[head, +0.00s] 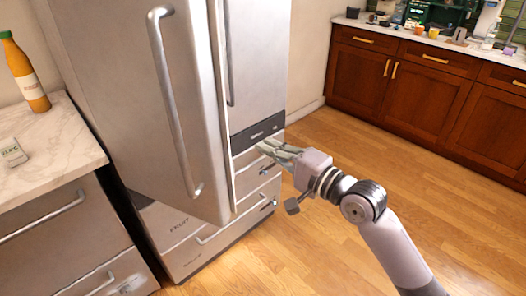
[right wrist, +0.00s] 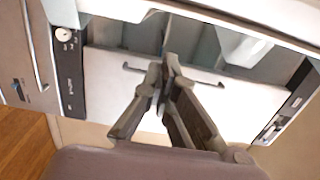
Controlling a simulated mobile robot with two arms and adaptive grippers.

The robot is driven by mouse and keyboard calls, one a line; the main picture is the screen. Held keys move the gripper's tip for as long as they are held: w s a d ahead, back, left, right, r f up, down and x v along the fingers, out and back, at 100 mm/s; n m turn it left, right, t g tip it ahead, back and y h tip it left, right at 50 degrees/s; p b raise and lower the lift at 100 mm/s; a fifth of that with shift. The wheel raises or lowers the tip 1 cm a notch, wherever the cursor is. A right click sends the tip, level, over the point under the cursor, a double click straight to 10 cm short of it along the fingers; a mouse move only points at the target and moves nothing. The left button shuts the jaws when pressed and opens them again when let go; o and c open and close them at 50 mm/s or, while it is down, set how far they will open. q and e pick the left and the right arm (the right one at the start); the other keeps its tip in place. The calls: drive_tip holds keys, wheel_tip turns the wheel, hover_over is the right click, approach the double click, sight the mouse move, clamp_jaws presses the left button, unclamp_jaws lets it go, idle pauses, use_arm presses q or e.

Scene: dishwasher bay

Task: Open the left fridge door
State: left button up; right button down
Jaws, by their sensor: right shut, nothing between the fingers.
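The left fridge door (head: 150,70), brushed steel, stands ajar, swung out toward me, with its long vertical handle (head: 172,100) on its outer face. Its free edge faces right in the head view. My right gripper (head: 262,148) is shut and empty, just right of the door's lower edge, in front of the fridge. My left gripper is not in view.
The right fridge door (head: 262,60) appears closed, with drawers (head: 215,235) below. A marble counter (head: 45,140) with an orange bottle (head: 24,72) stands at left. Wooden cabinets (head: 430,95) line the back right. The wooden floor (head: 330,120) between is clear.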

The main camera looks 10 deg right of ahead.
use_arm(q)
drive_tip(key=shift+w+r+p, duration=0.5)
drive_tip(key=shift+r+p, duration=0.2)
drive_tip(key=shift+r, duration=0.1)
use_arm(e)
drive_tip(key=w+a, duration=0.2)
drive_tip(key=a, duration=0.5)
drive_tip(key=shift+w, duration=0.4)
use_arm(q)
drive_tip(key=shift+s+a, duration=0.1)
